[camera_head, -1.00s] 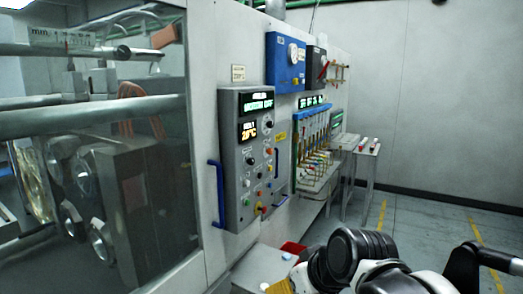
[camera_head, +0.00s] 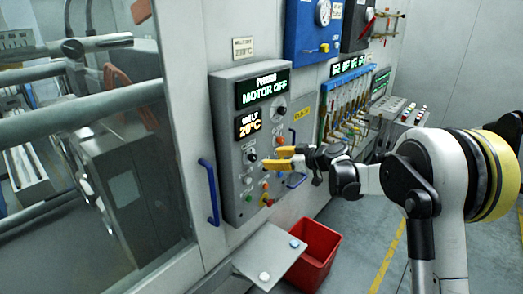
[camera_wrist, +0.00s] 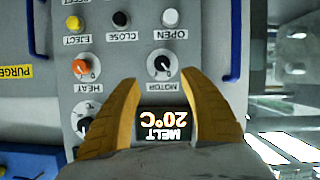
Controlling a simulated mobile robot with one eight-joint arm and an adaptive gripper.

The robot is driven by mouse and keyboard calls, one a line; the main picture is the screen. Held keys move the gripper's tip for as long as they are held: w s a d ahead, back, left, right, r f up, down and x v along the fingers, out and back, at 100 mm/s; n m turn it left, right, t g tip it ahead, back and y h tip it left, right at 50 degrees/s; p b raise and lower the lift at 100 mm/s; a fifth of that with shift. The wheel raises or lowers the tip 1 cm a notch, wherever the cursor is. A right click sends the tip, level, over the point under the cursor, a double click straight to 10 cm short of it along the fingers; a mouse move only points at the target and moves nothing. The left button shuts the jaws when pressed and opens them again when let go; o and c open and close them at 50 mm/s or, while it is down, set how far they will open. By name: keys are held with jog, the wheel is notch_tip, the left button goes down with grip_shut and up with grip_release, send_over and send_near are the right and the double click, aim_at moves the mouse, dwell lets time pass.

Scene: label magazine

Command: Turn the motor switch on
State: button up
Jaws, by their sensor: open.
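The grey control panel (camera_head: 262,190) carries a top display (camera_head: 263,87) reading MOTOR OFF and a display (camera_head: 250,125) reading MELT 20°C. The motor switch (camera_head: 252,157) is a dark round knob on the panel's left side. In the wrist view, which is upside down, the motor switch (camera_wrist: 161,66) has a white pointer mark and a MOTOR label. My gripper (camera_head: 270,158) has yellow fingers and is open in front of the panel. In the wrist view my gripper (camera_wrist: 159,80) has its fingertips spread on either side of the knob's line, with nothing between them; contact cannot be told.
The orange heat knob (camera_wrist: 84,68) is beside the motor switch; open (camera_wrist: 169,17), close (camera_wrist: 121,19) and eject (camera_wrist: 74,23) buttons are near. A blue handle (camera_head: 209,192) stands left of the panel. A red bin (camera_head: 316,254) and grey shelf (camera_head: 268,252) are below.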

aim_at(255, 158)
jog(key=x, duration=1)
jog(key=shift+a+f, duration=0.1)
jog(key=shift+a, duration=0.15)
jog(key=shift+s, duration=0.1)
grip_shut()
